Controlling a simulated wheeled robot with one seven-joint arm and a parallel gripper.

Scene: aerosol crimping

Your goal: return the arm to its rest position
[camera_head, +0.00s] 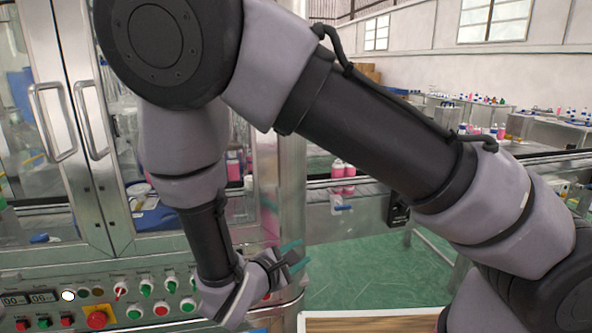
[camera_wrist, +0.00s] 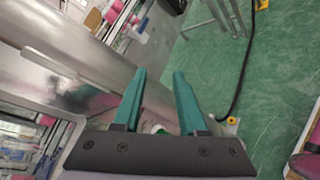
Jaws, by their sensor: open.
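My gripper (camera_head: 290,255) is at the lower middle of the head view, in front of the right end of the machine's control panel. Its two teal fingers are apart, with nothing between them. In the wrist view my gripper (camera_wrist: 158,85) shows the same open fingers, with green floor and the machine's metal side beyond them. My arm is bent, crossing the head view from the lower right up to the top left and then down to the gripper.
The machine has glass doors with metal handles (camera_head: 52,122) and a control panel (camera_head: 140,290) with several buttons, close to my gripper. A conveyor with pink bottles (camera_head: 343,170) runs behind. A table edge (camera_head: 370,322) shows at the bottom. Green floor (camera_head: 375,270) lies open between.

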